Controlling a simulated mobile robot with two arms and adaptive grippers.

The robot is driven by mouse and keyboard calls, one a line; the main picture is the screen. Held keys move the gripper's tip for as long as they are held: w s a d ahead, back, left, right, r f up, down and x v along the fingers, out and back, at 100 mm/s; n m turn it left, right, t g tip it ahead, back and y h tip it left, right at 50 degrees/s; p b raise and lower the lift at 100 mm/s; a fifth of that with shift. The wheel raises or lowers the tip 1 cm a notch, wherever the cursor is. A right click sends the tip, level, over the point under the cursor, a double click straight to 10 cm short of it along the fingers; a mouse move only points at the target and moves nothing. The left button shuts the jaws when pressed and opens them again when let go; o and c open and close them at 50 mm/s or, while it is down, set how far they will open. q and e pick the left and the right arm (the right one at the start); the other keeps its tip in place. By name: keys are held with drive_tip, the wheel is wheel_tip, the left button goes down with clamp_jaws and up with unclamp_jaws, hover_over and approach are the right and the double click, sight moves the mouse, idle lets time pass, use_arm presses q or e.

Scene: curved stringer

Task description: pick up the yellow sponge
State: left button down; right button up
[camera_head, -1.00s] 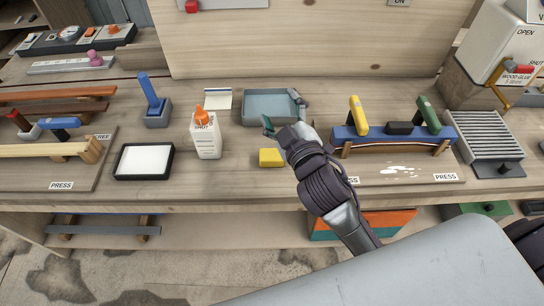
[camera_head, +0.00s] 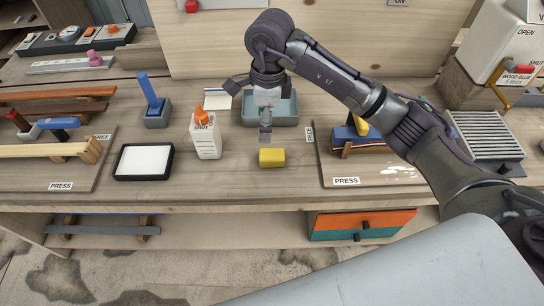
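The yellow sponge (camera_head: 272,157) is a small block lying on the wooden workbench, right of the white glue bottle and in front of the grey tray. My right gripper (camera_head: 265,133) points down just behind and above the sponge; its arm comes in from the right. The gripper is seen nearly edge-on, so I cannot tell how far its fingers are apart. The sponge lies clear of it on the bench. My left gripper is not in view.
The glue bottle (camera_head: 206,136) with an orange cap stands left of the sponge. The grey tray (camera_head: 284,108) is behind it, partly hidden by my arm. A black-framed white pad (camera_head: 145,161) lies further left. The press board (camera_head: 330,170) is to the right. Bench front of the sponge is clear.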

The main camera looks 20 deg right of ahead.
drive_tip(key=d, duration=0.2)
drive_tip(key=p, duration=0.2)
hover_over(272, 154)
drive_tip(key=shift+h, duration=0.4)
wheel_tip(272, 154, down, 8)
drive_tip(key=shift+w+r, duration=0.15)
drive_tip(key=f+p, duration=0.1)
drive_tip(key=f, duration=0.3)
drive_tip(key=shift+s+f+p, duration=0.2)
drive_tip(key=shift+f+p, duration=0.1)
drive_tip(key=shift+p, duration=0.05)
drive_tip(key=shift+f, duration=0.55)
drive_tip(key=c, duration=1)
drive_tip(key=shift+w+r, duration=0.1)
drive_tip(key=shift+c, duration=0.2)
